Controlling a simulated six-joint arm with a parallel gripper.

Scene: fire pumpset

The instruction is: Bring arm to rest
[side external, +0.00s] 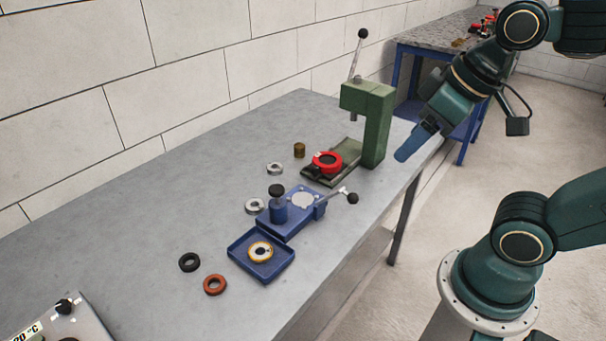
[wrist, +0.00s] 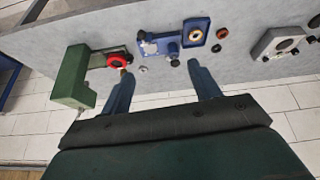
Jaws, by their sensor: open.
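My gripper (side external: 412,146) hangs over the right edge of the grey workbench (side external: 190,190), beside the green press. In the wrist view its two blue fingers (wrist: 162,80) are spread wide with nothing between them. It is open and empty, apart from the bench items. In the side view the fingers overlap, so the gap between them is hidden.
The green press (side external: 376,130) with a raised lever holds a red ring (side external: 327,162). A blue fixture (side external: 305,203) and blue tray (side external: 240,252) with a ring stand nearer. Loose rings lie around. A second table (side external: 410,45) stands behind; the floor right is clear.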

